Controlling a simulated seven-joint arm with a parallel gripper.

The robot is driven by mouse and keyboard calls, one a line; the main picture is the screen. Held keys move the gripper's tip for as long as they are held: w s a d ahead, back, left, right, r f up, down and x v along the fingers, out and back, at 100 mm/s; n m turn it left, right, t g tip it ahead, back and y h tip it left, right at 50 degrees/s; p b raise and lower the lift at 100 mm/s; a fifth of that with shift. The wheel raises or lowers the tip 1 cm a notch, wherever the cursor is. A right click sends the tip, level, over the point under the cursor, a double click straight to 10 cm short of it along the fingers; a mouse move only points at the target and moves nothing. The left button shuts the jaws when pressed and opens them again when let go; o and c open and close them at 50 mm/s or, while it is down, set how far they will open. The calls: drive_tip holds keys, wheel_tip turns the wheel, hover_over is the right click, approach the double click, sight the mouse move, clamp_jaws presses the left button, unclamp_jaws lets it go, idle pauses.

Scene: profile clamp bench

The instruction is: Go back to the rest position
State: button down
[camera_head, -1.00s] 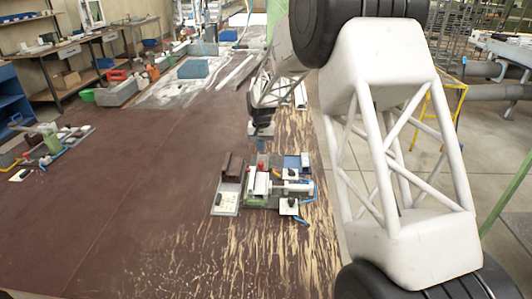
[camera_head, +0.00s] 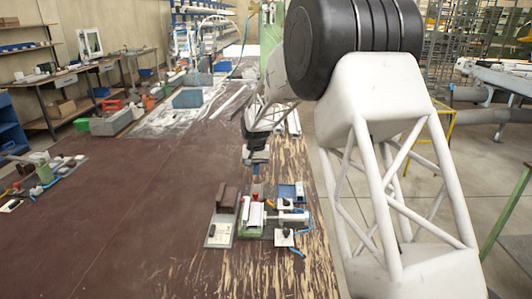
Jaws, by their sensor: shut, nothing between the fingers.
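My gripper (camera_head: 256,174) hangs fingers down above the far side of the clamp fixture. It looks small and is partly lost against the fixture behind it, so the exact gap to the fixture is hard to tell. Its fingers are shut with nothing held. The clamp fixture (camera_head: 252,232) stands on the brown bench top (camera_head: 120,225), with a red knob, a pale profile-like block, a silver cylinder and blue hoses. A dark brown block (camera_head: 228,198) stands at its left side. My white lattice arm fills the right of the view.
A second fixture (camera_head: 45,172) sits at the far left of the bench. A blue bin (camera_head: 187,98) and a grey box (camera_head: 115,122) stand at the back left. Long pale profiles lie behind my gripper. The bench's middle and front left are clear.

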drive_tip(key=s+d+r, duration=0.5)
drive_tip(key=s+r, duration=0.1)
drive_tip(key=s, duration=0.3)
drive_tip(key=s+d+r+t, duration=0.1)
drive_tip(key=s+d+r, duration=0.45)
drive_tip(key=s, duration=0.25)
drive_tip(key=s+d+r, duration=0.5)
drive_tip(key=s+d, duration=0.1)
drive_tip(key=s, duration=0.3)
drive_tip(key=s+d+f, duration=0.1)
drive_tip(key=s+d, duration=0.3)
drive_tip(key=s, duration=1.1)
drive_tip(key=s+d+f+t, duration=0.1)
drive_tip(key=s+d, duration=0.3)
drive_tip(key=s, duration=1.1)
drive_tip(key=shift+s+d+t, duration=0.2)
drive_tip(key=shift+s+t, duration=0.05)
drive_tip(key=shift+t, duration=0.05)
